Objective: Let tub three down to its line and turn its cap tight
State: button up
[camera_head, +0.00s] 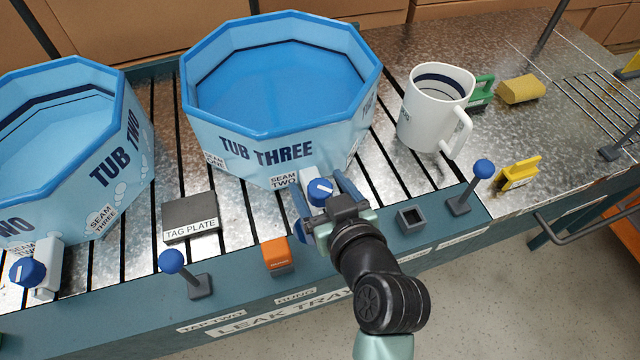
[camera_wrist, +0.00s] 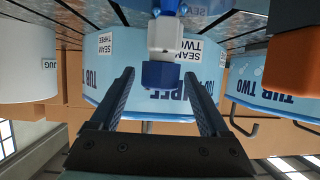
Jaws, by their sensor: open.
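Tub three (camera_head: 250,150) is a light blue eight-sided tub holding blue water. A dark line runs round its inner wall close to the water's edge; I cannot tell the exact gap. Its blue cap (camera_head: 320,190) with a white mark sits on a white fitting low on the front wall. In the wrist view the blue cap (camera_wrist: 162,74) shows beyond and between my fingers. My gripper (camera_head: 323,199) is open, with a finger on either side of the cap. I cannot tell whether either finger touches it.
A white jug (camera_head: 420,115) stands right of tub three. Tub two (camera_head: 130,160) stands left. Blue-knobbed posts (camera_head: 172,262) (camera_head: 483,170), an orange block (camera_head: 277,257) and a square socket (camera_head: 411,220) line the front rail. A tag plate (camera_head: 190,212) lies on the slats.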

grip_shut()
dwell(0.4)
jog(key=shift+r+m+h+p, duration=0.1)
jog(key=shift+m+h+p, duration=0.35)
jog(key=shift+p, duration=0.35)
jog(key=shift+s+r+m+t+h+p, duration=0.1)
jog(key=shift+m+t+h+p, duration=0.2)
jog(key=shift+m+h+p, duration=1.45)
jog(key=shift+h+p, duration=0.2)
jog(key=shift+h, duration=0.1)
jog(key=m+h, duration=0.1)
jog(key=m+h+b, duration=0.1)
jog(key=shift+f+h, duration=0.3)
jog(key=shift+h, duration=0.1)
jog(key=shift+m+g+h+b, duration=0.7)
jog(key=shift+m+h+b, duration=0.4)
jog(key=shift+m+h, duration=0.25)
jog(key=shift+m, duration=0.25)
